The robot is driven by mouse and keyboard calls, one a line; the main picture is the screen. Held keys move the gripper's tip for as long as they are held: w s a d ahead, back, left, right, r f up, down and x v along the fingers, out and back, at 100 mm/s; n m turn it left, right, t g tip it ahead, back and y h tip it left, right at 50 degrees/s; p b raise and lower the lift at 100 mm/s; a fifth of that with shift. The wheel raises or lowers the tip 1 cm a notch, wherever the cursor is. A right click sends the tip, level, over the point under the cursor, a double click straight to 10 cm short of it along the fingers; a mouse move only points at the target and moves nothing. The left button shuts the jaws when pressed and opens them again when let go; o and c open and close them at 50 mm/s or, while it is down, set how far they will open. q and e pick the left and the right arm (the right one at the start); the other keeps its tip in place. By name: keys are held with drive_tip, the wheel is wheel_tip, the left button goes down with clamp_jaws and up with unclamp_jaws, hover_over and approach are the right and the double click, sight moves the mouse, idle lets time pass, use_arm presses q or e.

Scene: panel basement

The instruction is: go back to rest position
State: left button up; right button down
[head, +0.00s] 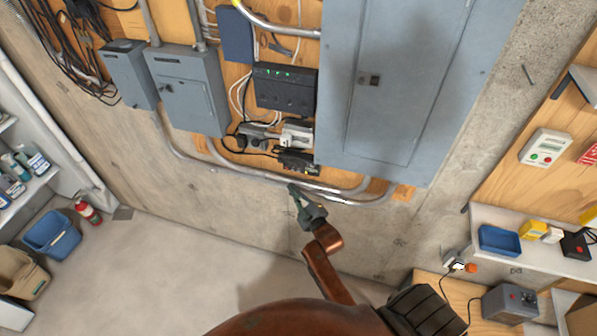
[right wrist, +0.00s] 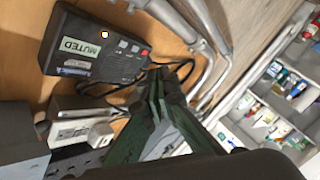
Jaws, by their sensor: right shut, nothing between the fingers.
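My right gripper (head: 295,190) is in the middle of the head view, in front of the bare concrete wall, just below the conduit and the small devices on the plywood. Its fingers are shut and empty. In the right wrist view the closed green-grey fingers (right wrist: 165,90) point up, with a black cable behind them. A black box labelled MUTED (right wrist: 92,48) is on the plywood to their upper left, apart from them; a small lamp on it glows. My left gripper is in neither view.
A large grey panel (head: 395,85) hangs right above my right gripper. Metal conduit (head: 290,183) runs along the wall. A shelf (head: 540,249) with a blue tray (head: 499,240) is at right. A fire extinguisher (head: 88,212) and bins stand at left; the floor (head: 160,270) between is clear.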

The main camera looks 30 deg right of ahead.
drive_tip(key=shift+f, duration=0.1)
idle(0.5)
drive_tip(key=s+a+f+m+g+b, duration=0.1)
drive_tip(key=s+f+g+b, duration=0.15)
drive_tip(key=s+f, duration=0.75)
drive_tip(key=s+a+f+m+g+y+b, duration=0.1)
drive_tip(key=f+g, duration=0.2)
drive_tip(key=f, duration=1.6)
drive_tip(key=s+a+f+m+g+b, duration=0.1)
drive_tip(key=s+f+m+g+b, duration=0.15)
drive_tip(key=s+f, duration=0.75)
drive_tip(key=s+f+m+g+b, duration=0.1)
drive_tip(key=s+f+g, duration=0.3)
drive_tip(key=s+f, duration=1)
drive_tip(key=s+f+m+g+b, duration=0.2)
drive_tip(key=s+f+g+b, duration=0.2)
drive_tip(key=s+f, duration=1.1)
drive_tip(key=s, duration=0.6)
drive_tip(key=shift+s, duration=0.2)
